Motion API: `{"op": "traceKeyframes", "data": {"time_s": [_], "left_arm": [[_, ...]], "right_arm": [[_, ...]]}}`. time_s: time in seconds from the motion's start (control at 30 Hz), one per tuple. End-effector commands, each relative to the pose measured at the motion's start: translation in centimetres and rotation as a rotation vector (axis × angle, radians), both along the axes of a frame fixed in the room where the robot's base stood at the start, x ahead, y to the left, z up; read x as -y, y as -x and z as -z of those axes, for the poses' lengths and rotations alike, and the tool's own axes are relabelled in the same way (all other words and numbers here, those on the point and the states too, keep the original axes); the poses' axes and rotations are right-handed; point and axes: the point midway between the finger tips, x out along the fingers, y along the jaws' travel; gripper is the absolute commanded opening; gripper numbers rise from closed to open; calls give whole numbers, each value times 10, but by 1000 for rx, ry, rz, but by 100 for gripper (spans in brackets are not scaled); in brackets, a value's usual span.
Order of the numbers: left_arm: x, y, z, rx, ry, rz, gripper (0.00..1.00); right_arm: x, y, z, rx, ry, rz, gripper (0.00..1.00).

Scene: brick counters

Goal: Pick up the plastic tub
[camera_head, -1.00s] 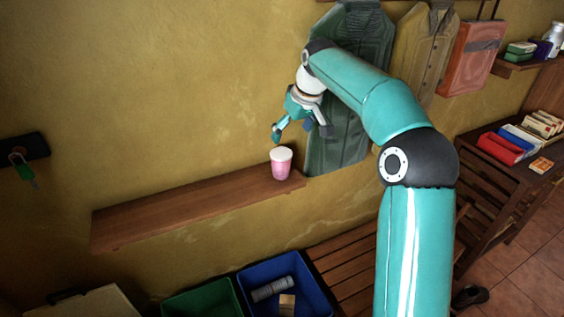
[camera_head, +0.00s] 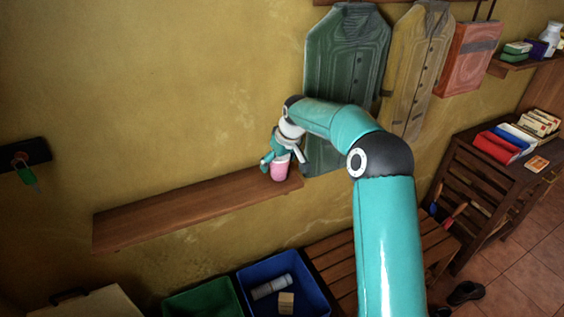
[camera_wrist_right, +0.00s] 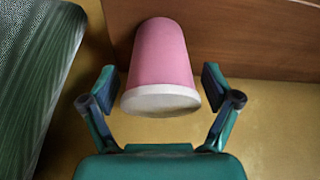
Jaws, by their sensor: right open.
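The plastic tub (camera_head: 279,174) is pink with a white lid and stands upright near the right end of the wooden wall shelf (camera_head: 190,207). My right gripper (camera_head: 278,164) is open at the tub's upper part, with its fingers on either side. In the right wrist view the tub (camera_wrist_right: 162,58) lies between the two open fingertips of my right gripper (camera_wrist_right: 161,86), with a visible gap on each side. The white lid faces the palm. My left gripper is not in view.
A green jacket (camera_head: 345,60) hangs on the wall just right of the tub. A blue bin (camera_head: 310,280) and a green bin (camera_head: 200,300) stand below the shelf, beside a slatted bench (camera_head: 335,250). The rest of the shelf is bare.

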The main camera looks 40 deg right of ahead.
Motion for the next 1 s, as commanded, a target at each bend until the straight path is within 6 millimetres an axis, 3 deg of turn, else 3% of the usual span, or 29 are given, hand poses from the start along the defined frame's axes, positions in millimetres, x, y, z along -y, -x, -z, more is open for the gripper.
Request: {"op": "traceKeyframes", "data": {"time_s": [0.23, 0.53, 1.0], "left_arm": [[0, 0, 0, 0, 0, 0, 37], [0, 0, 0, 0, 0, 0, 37], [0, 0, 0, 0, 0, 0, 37]], "right_arm": [[0, -1, 2, 0, 0, 0, 88], [0, -1, 2, 0, 0, -1, 41], [0, -1, 0, 2, 1, -1, 40]]}}
